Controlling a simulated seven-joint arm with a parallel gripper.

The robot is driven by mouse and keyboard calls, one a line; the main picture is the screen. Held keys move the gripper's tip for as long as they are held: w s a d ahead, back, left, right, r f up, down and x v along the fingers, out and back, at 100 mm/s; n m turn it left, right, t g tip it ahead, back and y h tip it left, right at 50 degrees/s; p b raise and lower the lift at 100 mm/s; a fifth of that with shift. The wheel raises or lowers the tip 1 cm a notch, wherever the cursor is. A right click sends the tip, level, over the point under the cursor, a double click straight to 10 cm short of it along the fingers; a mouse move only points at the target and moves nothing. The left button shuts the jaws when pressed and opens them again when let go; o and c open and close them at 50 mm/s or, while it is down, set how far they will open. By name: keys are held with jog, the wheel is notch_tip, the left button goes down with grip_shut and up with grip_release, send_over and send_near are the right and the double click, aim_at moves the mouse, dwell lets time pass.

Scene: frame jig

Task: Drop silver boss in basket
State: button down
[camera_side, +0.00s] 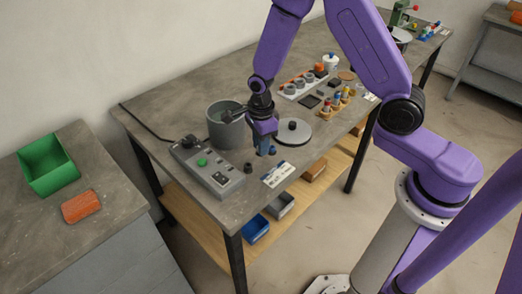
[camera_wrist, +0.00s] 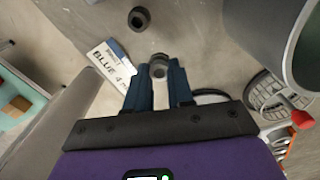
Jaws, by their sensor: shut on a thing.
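My gripper (camera_side: 265,148) is low over the front of the grey table. In the wrist view its two blue fingers (camera_wrist: 158,72) are closed around a small grey round part that looks like the silver boss (camera_wrist: 159,65). The boss is hidden in the side view. A grey round open container (camera_side: 228,127) stands just left of my gripper and could be the basket; its wall also shows in the wrist view (camera_wrist: 262,28). A green open bin (camera_side: 48,166) sits on the separate left bench. No other thing looks plainly like a basket.
A dark round part (camera_wrist: 139,18) lies near a card reading "BLUE 4" (camera_wrist: 110,62). An orange block (camera_side: 81,206) lies near the green bin.

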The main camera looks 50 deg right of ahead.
notch_tip(320, 180, up, 6)
notch_tip(320, 180, up, 10)
jog(key=w+d+n, duration=0.6)
jog(key=w+d, duration=0.8)
jog(key=shift+w+a+f, duration=0.1)
jog(key=shift+a+f, duration=0.05)
jog(key=shift+f, duration=3.55)
jog(key=shift+w+a+f, duration=0.1)
jog(key=shift+f, duration=3.55)
jog(key=c, duration=0.8)
grip_release()
jog(key=shift+o, duration=0.2)
